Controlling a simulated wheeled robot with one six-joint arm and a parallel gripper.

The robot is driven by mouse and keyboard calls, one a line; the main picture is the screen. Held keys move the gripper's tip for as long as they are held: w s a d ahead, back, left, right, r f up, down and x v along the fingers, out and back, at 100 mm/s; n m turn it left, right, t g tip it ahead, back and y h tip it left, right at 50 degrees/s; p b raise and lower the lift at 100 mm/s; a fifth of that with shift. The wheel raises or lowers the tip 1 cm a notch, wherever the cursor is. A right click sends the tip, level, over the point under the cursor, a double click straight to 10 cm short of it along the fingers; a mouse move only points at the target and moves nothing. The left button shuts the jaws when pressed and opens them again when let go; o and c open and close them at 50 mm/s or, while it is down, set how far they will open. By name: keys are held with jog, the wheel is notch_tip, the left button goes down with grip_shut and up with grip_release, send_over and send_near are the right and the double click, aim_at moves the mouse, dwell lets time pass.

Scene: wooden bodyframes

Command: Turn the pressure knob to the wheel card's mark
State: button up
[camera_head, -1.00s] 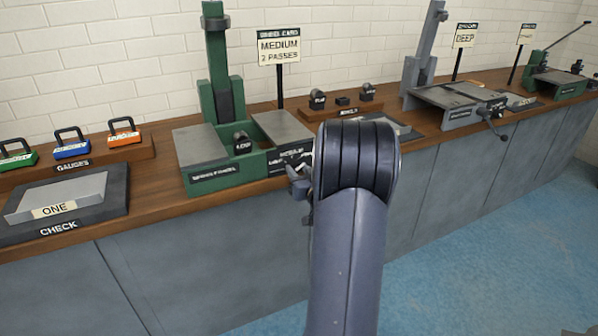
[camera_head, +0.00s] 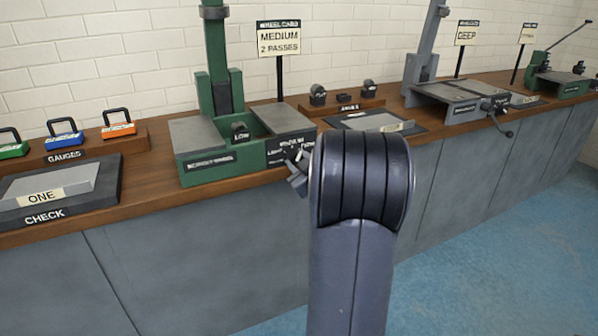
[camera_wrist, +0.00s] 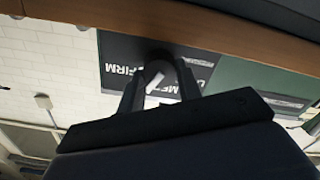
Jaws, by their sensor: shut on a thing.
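The wheel card (camera_head: 278,40) stands behind the green wheel machine (camera_head: 207,172) and reads "MEDIUM 2 PASSES". The machine's black front panel (camera_head: 284,158) carries the pressure lettering, too small to read fully in the head view. In the wrist view the panel is upside down, with FIRM at left and part of MEDIUM. The pressure knob (camera_wrist: 157,74) has a white pointer line, slanted from lower left to upper right there; its exact setting is unclear. My gripper (camera_wrist: 158,88) is shut on the knob, one finger on each side. In the head view my arm partly hides my gripper (camera_head: 296,178).
A LOW block (camera_head: 240,132) sits in the machine's recess. Gauges with handles (camera_head: 64,138) and a CHECK plate (camera_head: 110,190) are at left. A grey machine (camera_head: 452,108) with a crank stands farther right. Blue floor (camera_head: 480,240) lies open in front of the counter.

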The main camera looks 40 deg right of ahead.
jog(key=n+b, duration=0.3)
jog(key=n, duration=0.1)
jog(key=shift+f+n+b, duration=0.1)
jog(key=shift+n+b, duration=0.25)
jog(key=shift+n, duration=0.05)
dwell(0.4)
jog(key=o, duration=1)
jog(key=p+v, duration=0.1)
jog(key=v, duration=0.9)
jog(key=shift+s+a+p, duration=0.2)
jog(key=shift+s+p, duration=0.15)
jog(key=shift+p, duration=0.05)
